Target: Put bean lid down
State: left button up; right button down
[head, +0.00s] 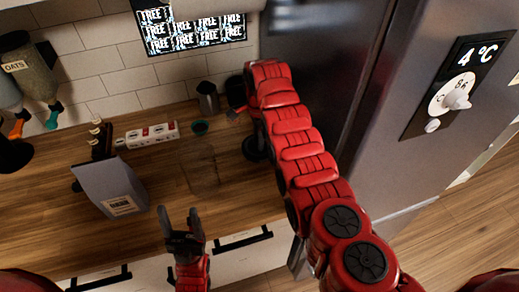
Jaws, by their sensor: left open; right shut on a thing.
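My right arm reaches up from the lower right to the back of the counter beside the fridge. Its gripper (238,112) is small and partly hidden by the arm, low near the dark machine at the back. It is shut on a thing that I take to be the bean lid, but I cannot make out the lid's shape.
A grey bag (110,187) stands on the wooden counter (60,222) at left. The fridge (420,110) bounds the right.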

jog(key=shift+w+d+b, duration=0.15)
jog(key=shift+d+b, duration=0.05)
jog(key=shift+b, duration=0.35)
jog(key=shift+f+p, duration=0.3)
jog(key=shift+p, duration=0.65)
notch_tip(320, 180, down, 2)
jog(key=shift+b, duration=0.3)
jog(key=shift+f, duration=0.45)
jog(key=shift+a, duration=0.1)
jog(key=shift+f+b, duration=0.2)
jog(key=shift+b, duration=0.15)
jog(key=shift+c, duration=2.4)
grip_release()
jog(key=shift+r, duration=0.1)
jog(key=shift+r, duration=0.15)
